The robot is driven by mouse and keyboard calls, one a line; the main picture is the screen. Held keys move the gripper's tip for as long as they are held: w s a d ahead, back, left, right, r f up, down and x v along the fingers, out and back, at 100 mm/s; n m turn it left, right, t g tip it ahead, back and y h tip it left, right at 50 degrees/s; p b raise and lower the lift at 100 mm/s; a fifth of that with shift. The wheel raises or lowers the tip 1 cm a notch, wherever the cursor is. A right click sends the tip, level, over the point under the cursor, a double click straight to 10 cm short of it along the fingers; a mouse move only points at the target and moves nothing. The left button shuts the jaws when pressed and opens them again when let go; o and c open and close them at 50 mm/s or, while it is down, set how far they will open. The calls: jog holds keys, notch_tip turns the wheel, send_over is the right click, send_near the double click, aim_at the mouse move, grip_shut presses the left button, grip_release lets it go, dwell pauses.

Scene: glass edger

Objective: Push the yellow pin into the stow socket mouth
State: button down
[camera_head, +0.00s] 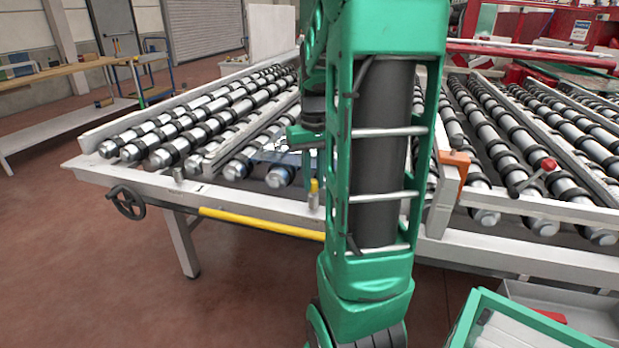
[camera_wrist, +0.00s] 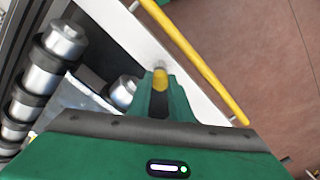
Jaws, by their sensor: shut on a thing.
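The yellow pin (camera_head: 314,186) is a small yellow-topped piece, upright at the front rail of the roller table in the head view. A short grey cylinder (camera_head: 313,201) shows just below its yellow top; I cannot tell if this is the pin's shank or the stow socket. In the wrist view the yellow pin (camera_wrist: 160,80) sits between the green fingertips of my gripper (camera_wrist: 160,92), which is shut on it. The fingers are over the pale front rail. The socket mouth cannot be made out, nor how deep the pin is in it.
The roller table's pale rail (camera_head: 250,203) carries a yellow bar (camera_head: 262,223) along its front, a handwheel (camera_head: 127,202) and a grey metal stub (camera_head: 178,174). Rollers (camera_wrist: 50,60) lie close left of my gripper. An orange block (camera_head: 453,165) stands right of my arm.

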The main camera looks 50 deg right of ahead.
jog(key=shift+f, duration=0.55)
jog(key=c, duration=1.5)
grip_release()
jog(key=shift+c, duration=0.2)
notch_tip(320, 180, up, 11)
jog(key=shift+f, duration=0.15)
jog(key=shift+a, duration=0.1)
